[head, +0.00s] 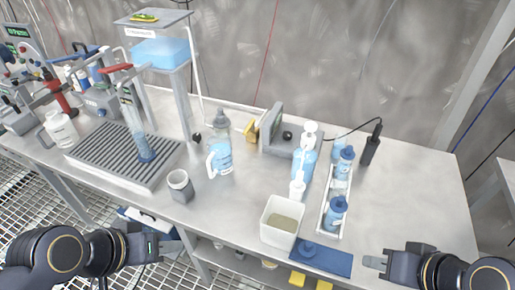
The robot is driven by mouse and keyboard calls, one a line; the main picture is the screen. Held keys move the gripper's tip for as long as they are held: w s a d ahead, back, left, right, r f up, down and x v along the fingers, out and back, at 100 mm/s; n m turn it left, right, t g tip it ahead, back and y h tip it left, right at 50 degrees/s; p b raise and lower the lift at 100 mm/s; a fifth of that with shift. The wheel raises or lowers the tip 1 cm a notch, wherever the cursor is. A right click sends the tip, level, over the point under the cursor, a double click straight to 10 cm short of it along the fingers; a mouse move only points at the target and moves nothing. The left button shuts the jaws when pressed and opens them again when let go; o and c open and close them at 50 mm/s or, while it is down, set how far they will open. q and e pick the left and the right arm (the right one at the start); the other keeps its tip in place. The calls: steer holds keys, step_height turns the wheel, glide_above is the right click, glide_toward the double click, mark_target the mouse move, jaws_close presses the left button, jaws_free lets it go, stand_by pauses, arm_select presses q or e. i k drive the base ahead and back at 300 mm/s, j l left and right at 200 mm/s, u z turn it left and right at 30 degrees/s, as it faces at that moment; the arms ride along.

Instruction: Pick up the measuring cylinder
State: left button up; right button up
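The measuring cylinder (133,115) is a tall, clear, narrow tube with a blue base. It stands upright on a grey slatted tray (105,165) at the left of the steel bench, with a red-handled part close to its top. My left gripper (178,248) is low at the front edge of the bench, well below and to the right of the cylinder, and touches nothing that I can see. My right gripper (368,262) is at the front right, beside a blue mat (335,262), far from the cylinder. Both look empty; their finger gaps are too small to judge.
A grey cup (180,186), a large bottle (220,150) and a white bottle (60,128) stand near the tray. A stand with a blue tank (160,53) rises behind it. A white bin (282,222) and a bottle rack (334,205) are right.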

mark_target(130, 114)
steer(key=j+u, duration=0.3)
steer(key=i+j+u, duration=0.15)
steer(key=j+u, duration=0.15)
steer(key=i+j+u, duration=0.25)
steer(key=j, duration=0.2)
steer(key=i+j+u, duration=0.15)
steer(key=j, duration=0.25)
steer(key=i+j+u, duration=0.1)
steer(key=i+j, duration=0.15)
steer(key=j, duration=0.1)
